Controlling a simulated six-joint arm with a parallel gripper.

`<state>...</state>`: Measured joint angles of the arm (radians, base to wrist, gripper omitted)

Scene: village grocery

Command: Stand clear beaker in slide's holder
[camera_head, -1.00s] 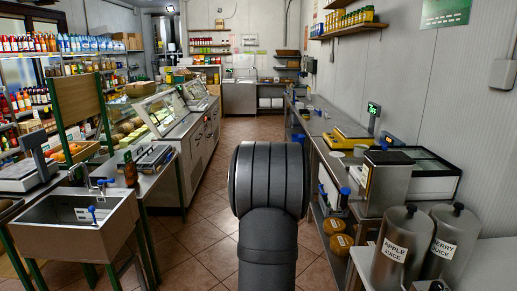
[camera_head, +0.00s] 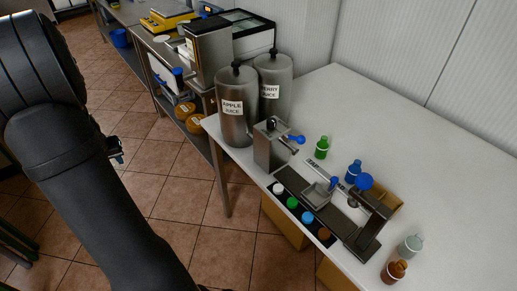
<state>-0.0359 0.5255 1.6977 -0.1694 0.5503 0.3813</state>
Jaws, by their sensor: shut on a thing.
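In the head view the slide (camera_head: 345,205) is a metal rail device on the white table. A small grey carriage (camera_head: 318,194), which may be its holder, sits on it; I cannot tell whether anything stands in it. I make out no clear beaker; a pale, clear-looking capped bottle (camera_head: 410,246) stands at the table's right. My arm fills the left side. A small dark part with blue bits shows past it, perhaps part of my gripper (camera_head: 115,150). The fingers and anything between them are hidden.
Green (camera_head: 322,148), blue (camera_head: 353,172) and brown (camera_head: 394,271) bottles stand around the slide. A grey dispenser (camera_head: 270,146) with a blue handle and two steel juice urns (camera_head: 236,108) stand to its left. The table's back right is bare.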

